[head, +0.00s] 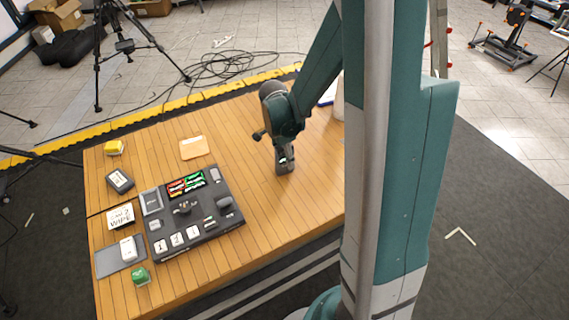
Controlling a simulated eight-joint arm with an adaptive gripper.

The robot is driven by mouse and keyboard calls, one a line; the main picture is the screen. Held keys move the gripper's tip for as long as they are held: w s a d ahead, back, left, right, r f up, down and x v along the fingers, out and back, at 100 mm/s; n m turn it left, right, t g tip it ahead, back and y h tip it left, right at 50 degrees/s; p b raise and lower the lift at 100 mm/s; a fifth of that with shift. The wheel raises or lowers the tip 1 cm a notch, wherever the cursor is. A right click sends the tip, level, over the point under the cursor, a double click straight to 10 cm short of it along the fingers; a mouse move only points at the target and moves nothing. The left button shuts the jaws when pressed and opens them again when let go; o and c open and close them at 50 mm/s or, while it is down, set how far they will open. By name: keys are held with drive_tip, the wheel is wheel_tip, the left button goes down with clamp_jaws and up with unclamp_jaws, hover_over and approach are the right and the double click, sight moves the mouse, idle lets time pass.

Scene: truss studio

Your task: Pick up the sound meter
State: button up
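I cannot tell for sure which thing is the sound meter. A dark handheld device with a pale face (120,181) lies on the left part of the wooden table (262,215). A grey device with a lighter face (152,202) sits at the left end of the black tray (208,235). My gripper (284,166) points down over the table to the right of the tray, apart from both devices. Its fingers are small and dark here, so their opening and anything between them cannot be made out.
The tray holds red and green pieces (186,184) and several small items. Around it lie a yellow object (114,147), a tan pad (194,147), a white card (120,216), a white object (128,248) on a grey mat (108,263) and a green block (140,276).

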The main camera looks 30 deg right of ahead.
idle(0.5)
drive_tip(key=c, duration=1.1)
drive_tip(key=shift+r, duration=0.1)
drive_tip(key=shift+r, duration=4.9)
